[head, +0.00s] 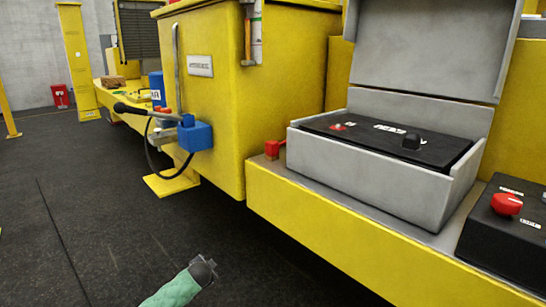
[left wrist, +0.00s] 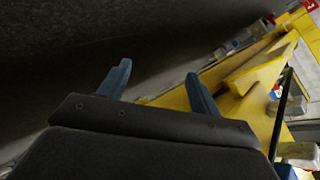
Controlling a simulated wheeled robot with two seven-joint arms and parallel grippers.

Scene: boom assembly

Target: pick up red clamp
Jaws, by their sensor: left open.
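A small red piece (head: 273,148), which looks like the red clamp, sits on the yellow ledge at the left side of the grey battery box. My left gripper (head: 203,268) is low at the bottom of the head view, over the dark floor, in front of and well below the red piece. In the left wrist view its two blue fingers (left wrist: 158,70) are spread apart with nothing between them. I cannot make out the red clamp in the left wrist view. My right gripper is not in view.
The grey box (head: 355,182) with its lid raised holds a black battery (head: 385,140). A black unit with a red knob (head: 507,204) stands at the right. A blue device (head: 196,135) with a lever and cable sticks out at the left. Dark floor (head: 90,220) is clear.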

